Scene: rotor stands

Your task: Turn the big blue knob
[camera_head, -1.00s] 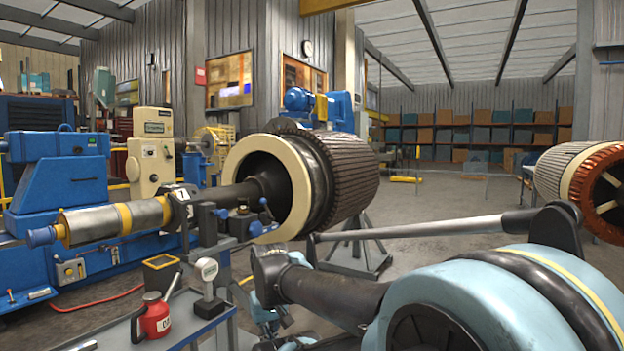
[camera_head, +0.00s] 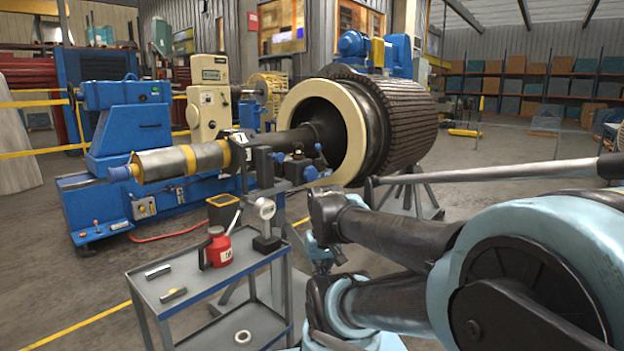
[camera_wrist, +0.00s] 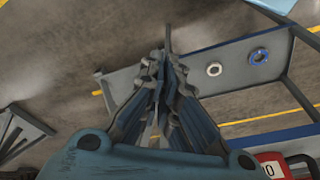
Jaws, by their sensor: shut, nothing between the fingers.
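A blue knob (camera_head: 310,174) sits on the dark clamp block beside the shaft, below the cream rim of the large ribbed rotor (camera_head: 405,120). A smaller blue knob (camera_head: 317,147) is just above it. I cannot tell for sure which one the task means by big. My gripper (camera_head: 322,266) hangs below and apart from the knobs, partly hidden by my arm. In the wrist view my gripper (camera_wrist: 162,55) is shut and empty, pointing over a cart shelf; neither knob can be made out there.
A grey cart (camera_head: 190,290) holds a red oil can (camera_head: 217,247) and a dial gauge (camera_head: 265,222), with a metal ring (camera_head: 243,337) on its lower shelf. Floor at left front is clear.

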